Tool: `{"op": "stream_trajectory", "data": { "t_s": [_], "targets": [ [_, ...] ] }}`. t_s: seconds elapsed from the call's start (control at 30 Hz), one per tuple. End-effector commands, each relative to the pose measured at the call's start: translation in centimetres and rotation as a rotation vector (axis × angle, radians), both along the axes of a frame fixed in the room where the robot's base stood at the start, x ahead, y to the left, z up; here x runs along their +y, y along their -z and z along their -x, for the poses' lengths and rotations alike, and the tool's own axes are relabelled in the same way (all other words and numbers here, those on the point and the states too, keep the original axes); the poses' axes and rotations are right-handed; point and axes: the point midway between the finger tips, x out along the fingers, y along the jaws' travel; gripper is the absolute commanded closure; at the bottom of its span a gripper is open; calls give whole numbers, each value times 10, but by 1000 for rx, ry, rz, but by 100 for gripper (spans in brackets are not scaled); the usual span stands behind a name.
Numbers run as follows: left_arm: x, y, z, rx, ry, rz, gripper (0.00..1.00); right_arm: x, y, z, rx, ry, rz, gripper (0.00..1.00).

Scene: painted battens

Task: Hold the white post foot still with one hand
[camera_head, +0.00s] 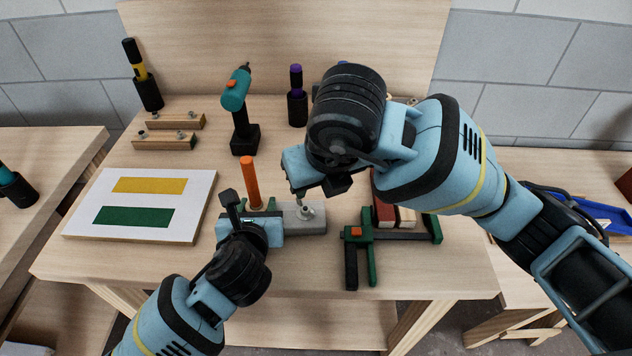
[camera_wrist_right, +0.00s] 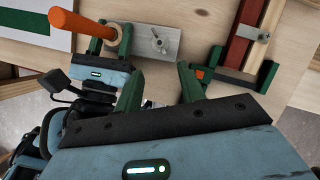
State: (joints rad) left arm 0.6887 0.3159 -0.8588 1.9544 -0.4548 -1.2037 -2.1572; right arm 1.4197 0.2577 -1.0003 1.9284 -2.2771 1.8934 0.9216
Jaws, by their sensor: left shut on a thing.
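The white post foot (camera_head: 315,222) is a pale grey-white block on the bench, with a metal wing nut or bolt on top. It also shows in the right wrist view (camera_wrist_right: 160,50). An orange post (camera_head: 251,184) stands upright at its left end. My left gripper (camera_head: 256,212) comes from the front with its green fingers around the foot's left end, by the base of the post. It is shut there; the exact contact is partly hidden. My right gripper (camera_wrist_right: 162,88) is open and empty above the foot. Its arm hides part of the bench in the head view.
A green clamp (camera_head: 362,245) and red and cream strips (camera_head: 395,214) lie to the right. A white board (camera_head: 140,230) with yellow and green bars lies left.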

Motion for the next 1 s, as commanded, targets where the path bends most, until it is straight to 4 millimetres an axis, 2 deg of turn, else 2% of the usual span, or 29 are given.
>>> {"op": "stream_trajectory", "data": {
  "t_s": [0.27, 0.7, 1.0],
  "targets": [
    [0, 0, 0, 1, -1, -1, 88, 2, 1, -3, 14, -25, 19, 61],
    [0, 0, 0, 1, -1, -1, 88, 18, 1, -39, 235, -379, 209, 61],
    [0, 0, 0, 1, -1, -1, 88, 21, -7, -52, 316, -512, 232, 61]
  ]
}}
